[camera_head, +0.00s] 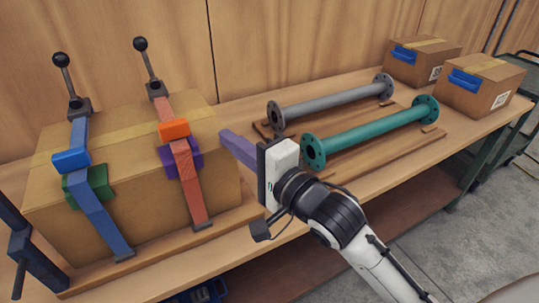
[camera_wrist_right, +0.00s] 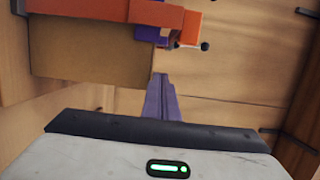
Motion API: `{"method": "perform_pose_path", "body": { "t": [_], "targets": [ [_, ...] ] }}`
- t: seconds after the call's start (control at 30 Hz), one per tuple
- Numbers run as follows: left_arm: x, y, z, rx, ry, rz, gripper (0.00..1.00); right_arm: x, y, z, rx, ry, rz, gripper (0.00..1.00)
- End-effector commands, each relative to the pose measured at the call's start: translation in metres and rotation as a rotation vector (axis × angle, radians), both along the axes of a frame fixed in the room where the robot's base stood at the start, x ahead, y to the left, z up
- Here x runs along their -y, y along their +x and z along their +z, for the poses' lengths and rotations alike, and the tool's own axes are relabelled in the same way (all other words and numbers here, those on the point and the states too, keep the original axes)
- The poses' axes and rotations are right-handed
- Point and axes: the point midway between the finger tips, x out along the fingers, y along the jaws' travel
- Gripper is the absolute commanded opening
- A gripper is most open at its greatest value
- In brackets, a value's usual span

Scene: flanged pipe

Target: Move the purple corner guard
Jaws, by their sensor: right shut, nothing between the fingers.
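The purple corner guard (camera_head: 185,157) sits at the edge of the large cardboard box, partly covered by a red-orange strap (camera_head: 186,170) and just below an orange block (camera_head: 175,129). In the right wrist view part of the purple guard (camera_wrist_right: 147,33) shows beside the strap (camera_wrist_right: 155,15). My right gripper (camera_head: 226,138) has violet fingers that are shut and empty. It is to the right of the guard and apart from it. In the wrist view its fingertips (camera_wrist_right: 160,80) show below the guard. My left gripper is not in view.
The large box (camera_head: 135,195) also bears a blue strap (camera_head: 100,213) with a blue block (camera_head: 71,161) and a green guard (camera_head: 88,187). Two upright black-knobbed levers rise behind. A grey pipe (camera_head: 330,104) and a teal pipe (camera_head: 368,133) lie to the right, with two smaller boxes beyond.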

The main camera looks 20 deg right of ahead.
Motion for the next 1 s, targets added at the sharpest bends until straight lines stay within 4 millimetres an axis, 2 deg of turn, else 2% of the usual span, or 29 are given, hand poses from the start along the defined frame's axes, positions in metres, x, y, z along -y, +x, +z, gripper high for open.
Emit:
{"method": "perform_pose_path", "body": {
  "t": [0.1, 0.33, 0.4, 0.53, 0.87, 0.93, 1.0],
  "targets": [
    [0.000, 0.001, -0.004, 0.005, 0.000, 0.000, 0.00, 0.008, -0.029, -0.002, -0.002, 0.001, 0.002, 0.00],
    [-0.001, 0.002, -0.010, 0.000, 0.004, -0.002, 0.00, 0.023, -0.076, -0.002, -0.002, 0.000, 0.002, 0.00],
    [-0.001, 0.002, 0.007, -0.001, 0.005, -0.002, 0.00, 0.024, -0.080, 0.004, -0.007, -0.001, 0.002, 0.00],
    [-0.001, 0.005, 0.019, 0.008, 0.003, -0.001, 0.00, 0.027, -0.089, 0.003, -0.004, 0.001, 0.002, 0.00],
    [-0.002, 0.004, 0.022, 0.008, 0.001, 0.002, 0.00, 0.029, -0.096, 0.000, -0.001, -0.004, 0.001, 0.00],
    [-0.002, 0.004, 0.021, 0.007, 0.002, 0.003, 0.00, 0.030, -0.096, -0.006, -0.014, -0.036, -0.004, 0.00],
    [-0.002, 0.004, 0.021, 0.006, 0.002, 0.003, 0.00, 0.033, -0.097, -0.021, -0.048, -0.118, -0.014, 0.00]
  ]
}}
